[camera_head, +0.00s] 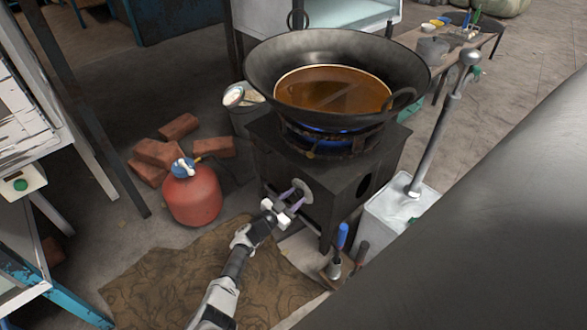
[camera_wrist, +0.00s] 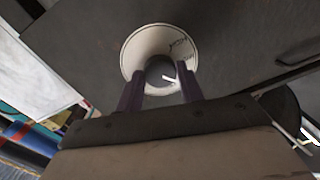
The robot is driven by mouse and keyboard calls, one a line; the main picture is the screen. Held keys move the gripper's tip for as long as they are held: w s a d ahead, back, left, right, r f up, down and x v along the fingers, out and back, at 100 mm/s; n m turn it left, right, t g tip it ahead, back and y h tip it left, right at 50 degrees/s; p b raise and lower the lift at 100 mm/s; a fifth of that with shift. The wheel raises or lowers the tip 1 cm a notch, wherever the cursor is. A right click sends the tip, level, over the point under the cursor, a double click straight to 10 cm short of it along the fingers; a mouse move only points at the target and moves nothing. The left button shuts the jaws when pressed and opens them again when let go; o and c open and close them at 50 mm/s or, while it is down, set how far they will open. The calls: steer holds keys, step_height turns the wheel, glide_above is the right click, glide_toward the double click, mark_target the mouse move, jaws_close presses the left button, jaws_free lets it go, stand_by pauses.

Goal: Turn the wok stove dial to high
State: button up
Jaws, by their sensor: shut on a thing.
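The wok stove (camera_head: 320,185) is a dark metal box with a large black wok (camera_head: 262,75) on top, holding brown liquid. A blue flame (camera_head: 328,130) shows under the wok. The dial is on the stove's front face, with a pale round plate (camera_head: 303,190) behind it. In the wrist view, the pale plate (camera_wrist: 133,52) has dark markings, and the grey dial knob (camera_wrist: 160,70) sits at its centre. My gripper (camera_head: 290,198) is at the front of the stove, its two dark fingers on either side of the knob and shut on it. The fingers partly hide the knob.
A red gas cylinder (camera_head: 192,197) with a blue top stands left of the stove, near several bricks (camera_head: 157,153). A white canister (camera_head: 385,222) with a tall lever stands at the right. Blue-handled tools (camera_head: 341,238) stand below the stove's front.

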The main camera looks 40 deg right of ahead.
steer(key=shift+n+p, duration=0.3)
steer(key=shift+n, duration=0.1)
steer(key=n+p, duration=0.1)
steer(key=n, duration=0.1)
steer(key=shift+r+n+p, duration=0.15)
steer(key=shift+n+p, duration=0.2)
steer(key=shift+n, duration=0.05)
steer(key=n+p, duration=0.1)
steer(key=n, duration=0.3)
steer(key=shift+y+p, duration=0.3)
steer(key=n, duration=0.4)
steer(key=shift+n+g+p, duration=0.3)
steer(key=shift+g+p, duration=0.1)
steer(key=shift+n, duration=1.5)
steer(key=o, duration=1)
steer(key=shift+a, duration=0.1)
